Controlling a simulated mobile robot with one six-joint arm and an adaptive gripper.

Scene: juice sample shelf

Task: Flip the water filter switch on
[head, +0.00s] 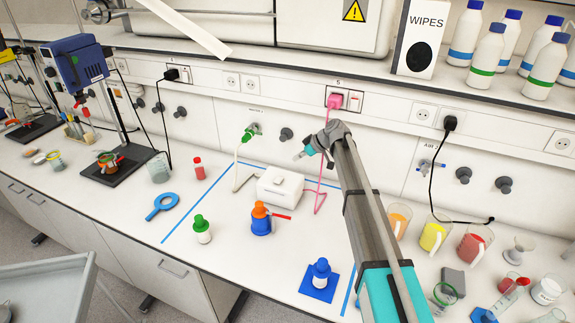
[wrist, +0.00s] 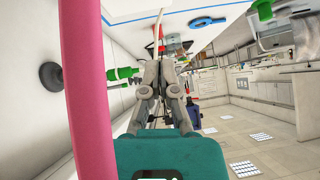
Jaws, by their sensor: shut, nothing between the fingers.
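A pink plug (head: 335,100) sits in a wall socket panel marked 5, with a small reddish switch (head: 355,102) beside it. A pink cord (head: 320,190) hangs from the plug towards a white box (head: 280,187) on the bench; I cannot tell for sure that this is the water filter. My gripper (head: 299,156) is in front of the wall, below and left of the socket panel, apart from the switch. It is shut and empty in the wrist view (wrist: 163,62). The pink cord (wrist: 85,90) runs close along the left there. The switch's position is too small to tell.
A green tap (head: 250,132) and dark wall knobs are near my gripper. An orange-topped blue bottle (head: 261,220), a green-capped bottle (head: 201,230) and a blue-capped bottle (head: 321,274) stand on the bench. Beakers of coloured juice (head: 433,236) stand right of my arm.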

